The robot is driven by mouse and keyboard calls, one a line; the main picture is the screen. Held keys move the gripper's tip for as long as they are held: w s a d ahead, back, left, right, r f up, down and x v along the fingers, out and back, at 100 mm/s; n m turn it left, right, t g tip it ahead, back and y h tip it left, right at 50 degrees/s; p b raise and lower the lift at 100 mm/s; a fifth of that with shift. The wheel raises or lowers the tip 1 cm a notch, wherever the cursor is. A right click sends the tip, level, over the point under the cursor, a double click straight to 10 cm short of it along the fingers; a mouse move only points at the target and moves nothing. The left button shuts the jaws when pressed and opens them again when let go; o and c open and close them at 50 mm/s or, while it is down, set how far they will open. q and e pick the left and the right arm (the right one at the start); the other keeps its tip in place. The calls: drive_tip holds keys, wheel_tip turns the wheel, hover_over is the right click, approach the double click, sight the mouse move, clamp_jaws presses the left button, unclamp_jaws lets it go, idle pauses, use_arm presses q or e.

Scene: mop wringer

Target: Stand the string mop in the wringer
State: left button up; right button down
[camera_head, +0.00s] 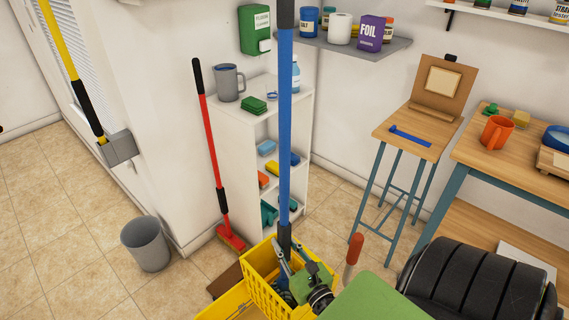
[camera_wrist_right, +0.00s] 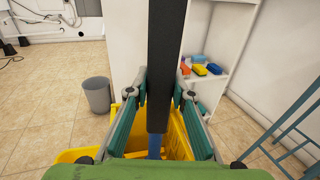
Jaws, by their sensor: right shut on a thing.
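The string mop (camera_head: 285,130) has a long blue handle with black grips and stands near upright in the head view. Its lower end is over or inside the yellow wringer (camera_head: 262,296); its strings are mostly hidden, so I cannot tell how deep it sits. My right gripper (camera_head: 287,254) is shut on the mop's lower black grip, just above the wringer's rim. In the right wrist view the black grip (camera_wrist_right: 165,70) stands between my right fingers (camera_wrist_right: 158,88), with the yellow wringer (camera_wrist_right: 178,136) below. A red-gripped lever (camera_head: 354,249) rises at the wringer's right. My left gripper is out of view.
A white shelf unit (camera_head: 247,128) with a grey mug (camera_head: 228,83) and sponges stands behind. A red broom (camera_head: 212,150) leans on the wall by a grey bin (camera_head: 146,244). A stool (camera_head: 407,138) and workbench (camera_head: 492,165) stand right.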

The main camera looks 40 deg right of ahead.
idle(0.4)
drive_tip(key=c, duration=1.7)
unclamp_jaws()
drive_tip(key=shift+f, duration=0.2)
drive_tip(key=v, duration=1.2)
drive_tip(key=shift+s+r, duration=0.1)
drive_tip(key=shift+s, duration=0.05)
drive_tip(key=v, duration=0.7)
drive_tip(key=shift+s, duration=0.35)
